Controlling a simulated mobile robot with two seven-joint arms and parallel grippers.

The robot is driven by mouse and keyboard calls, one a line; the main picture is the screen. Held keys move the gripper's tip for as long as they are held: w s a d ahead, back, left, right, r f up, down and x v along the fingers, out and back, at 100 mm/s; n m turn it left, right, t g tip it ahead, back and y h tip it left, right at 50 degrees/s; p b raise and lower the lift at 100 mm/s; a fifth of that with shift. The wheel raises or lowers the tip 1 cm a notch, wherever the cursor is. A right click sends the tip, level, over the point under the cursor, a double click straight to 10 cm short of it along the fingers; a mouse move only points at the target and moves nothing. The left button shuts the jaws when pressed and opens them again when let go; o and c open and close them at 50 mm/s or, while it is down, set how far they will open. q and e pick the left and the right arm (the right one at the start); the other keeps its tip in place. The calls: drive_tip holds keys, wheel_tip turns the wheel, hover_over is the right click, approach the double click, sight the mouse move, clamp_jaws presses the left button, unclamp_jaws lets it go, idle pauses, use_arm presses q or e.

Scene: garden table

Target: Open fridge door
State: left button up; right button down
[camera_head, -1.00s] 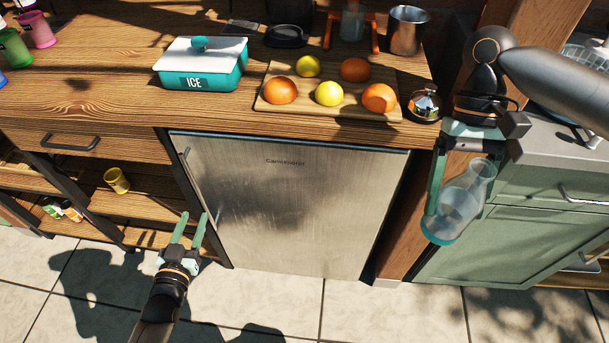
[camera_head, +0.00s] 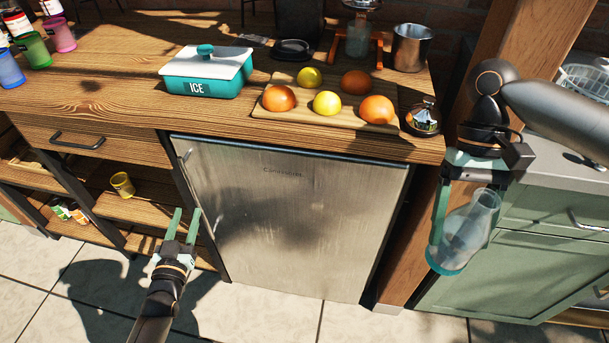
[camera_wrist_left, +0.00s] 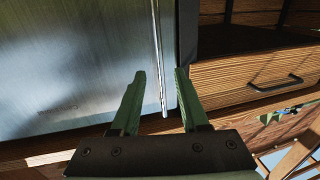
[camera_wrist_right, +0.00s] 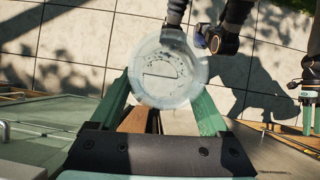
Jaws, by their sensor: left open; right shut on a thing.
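The fridge door (camera_head: 285,225) is a brushed steel panel under the wooden counter, and it is shut. A thin vertical handle runs along its left edge, and this handle (camera_wrist_left: 158,60) also shows in the left wrist view. My left gripper (camera_head: 182,224) is open and empty, low by the door's left edge. In the left wrist view the fingers point toward the handle, which lies between their tips in the picture; I cannot tell whether they touch it. My right gripper (camera_head: 466,205) is shut on a clear glass carafe (camera_head: 462,240), held tilted right of the fridge.
On the counter stand a teal ice box (camera_head: 206,75), a cutting board (camera_head: 262,112) with oranges and lemons, and a metal cup (camera_head: 409,48). Open shelves with a yellow cup (camera_head: 122,184) are left of the fridge. The tiled floor before the door is clear.

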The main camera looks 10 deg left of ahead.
sight(194, 195)
use_arm(q)
drive_tip(key=w, duration=0.2)
drive_tip(key=w+b, duration=0.1)
drive_tip(key=w, duration=0.2)
drive_tip(key=w+a, duration=0.1)
drive_tip(key=w, duration=0.1)
drive_tip(key=shift+w, duration=0.4)
clamp_jaws()
idle(1.1)
